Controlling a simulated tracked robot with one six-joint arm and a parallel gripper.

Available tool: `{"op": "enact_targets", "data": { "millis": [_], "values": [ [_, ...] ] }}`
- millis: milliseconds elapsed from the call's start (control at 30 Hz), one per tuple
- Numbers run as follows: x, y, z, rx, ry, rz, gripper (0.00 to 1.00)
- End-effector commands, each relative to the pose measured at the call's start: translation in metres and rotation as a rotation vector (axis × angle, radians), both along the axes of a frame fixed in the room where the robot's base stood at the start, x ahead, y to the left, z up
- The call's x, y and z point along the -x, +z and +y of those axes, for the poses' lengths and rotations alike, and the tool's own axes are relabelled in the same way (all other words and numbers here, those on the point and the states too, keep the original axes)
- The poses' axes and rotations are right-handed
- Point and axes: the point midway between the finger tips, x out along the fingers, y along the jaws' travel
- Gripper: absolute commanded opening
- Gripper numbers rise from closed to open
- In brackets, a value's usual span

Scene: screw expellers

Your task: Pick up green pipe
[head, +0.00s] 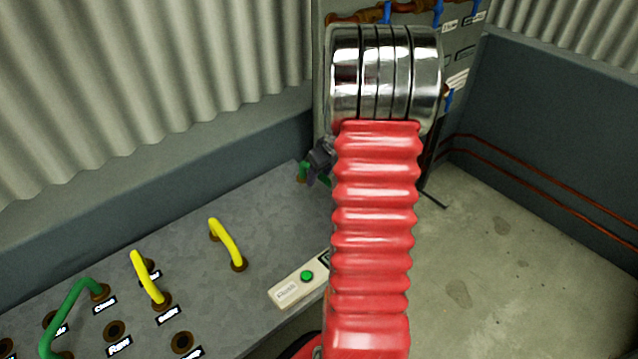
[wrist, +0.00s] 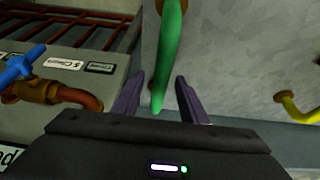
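A green pipe (wrist: 171,52) shows at the top middle of the wrist view, hanging down from a brown fitting between my two fingers. My gripper (wrist: 159,92) is open, with a finger on each side of the pipe and a gap on both sides. I cannot tell how deep the pipe sits between them. In the head view my gripper (head: 319,160) is mostly hidden behind my arm, with a bit of green pipe (head: 303,172) beside it. A second green pipe (head: 68,307) is bent between fittings on the panel at the lower left.
Two yellow pipes (head: 229,245) (head: 147,279) stand on the grey panel (head: 200,205). A box with a green button (head: 306,276) lies near its right edge. A blue-handled valve (wrist: 38,85) on a brown pipe is left of my gripper. Floor at right is clear.

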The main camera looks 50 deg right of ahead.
Motion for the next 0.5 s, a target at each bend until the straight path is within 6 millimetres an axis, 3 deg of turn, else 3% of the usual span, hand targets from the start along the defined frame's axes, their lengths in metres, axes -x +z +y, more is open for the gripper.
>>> {"op": "enact_targets", "data": {
  "millis": [500],
  "values": [
    [0.0003, -0.0039, -0.0002, 0.0, -0.001, 0.0, 0.39]
  ]
}}
